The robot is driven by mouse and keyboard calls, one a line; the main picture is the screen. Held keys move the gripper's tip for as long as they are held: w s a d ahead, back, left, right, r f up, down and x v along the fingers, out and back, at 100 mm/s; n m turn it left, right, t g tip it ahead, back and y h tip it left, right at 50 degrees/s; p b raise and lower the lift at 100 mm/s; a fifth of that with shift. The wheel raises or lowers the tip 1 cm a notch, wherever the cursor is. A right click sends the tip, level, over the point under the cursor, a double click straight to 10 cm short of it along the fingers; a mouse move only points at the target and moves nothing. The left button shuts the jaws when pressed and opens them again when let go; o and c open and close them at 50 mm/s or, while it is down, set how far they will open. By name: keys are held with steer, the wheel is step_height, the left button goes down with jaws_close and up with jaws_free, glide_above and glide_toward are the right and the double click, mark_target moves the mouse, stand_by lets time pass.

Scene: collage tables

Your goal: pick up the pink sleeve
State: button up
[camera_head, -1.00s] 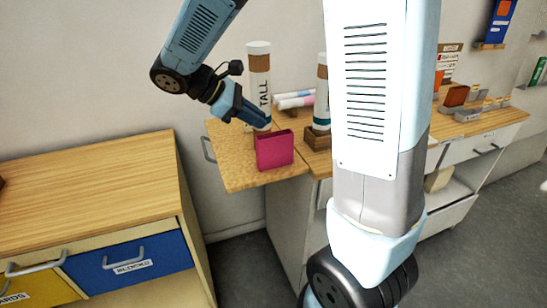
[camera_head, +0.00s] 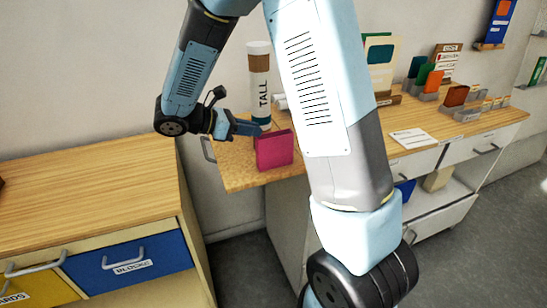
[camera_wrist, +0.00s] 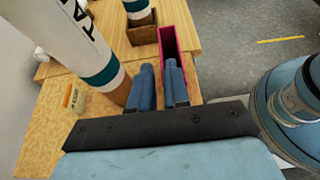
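The pink sleeve (camera_head: 274,149) is an upright, open-topped flat box at the front edge of the wooden table top. In the wrist view it (camera_wrist: 186,62) shows as a narrow pink rim around a dark opening, just beyond the fingers. My gripper (camera_head: 254,129) is close beside the sleeve's upper left in the head view. In the wrist view my gripper (camera_wrist: 160,80) has its two blue fingers apart with a narrow empty gap, in line with the sleeve's left wall. The right finger overlaps the opening; I cannot tell whether it touches.
A tall tube marked TALL (camera_head: 259,85) stands behind the sleeve and close left of the fingers in the wrist view (camera_wrist: 84,45). Another tube in a wooden holder (camera_wrist: 144,33) stands beyond. A cabinet (camera_head: 90,190) is at left. Floor lies right of the sleeve.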

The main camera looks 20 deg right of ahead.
mark_target(273, 133)
steer(key=shift+x, duration=3.65)
steer(key=shift+c, duration=0.2)
jaws_close()
steer(key=shift+r, duration=0.1)
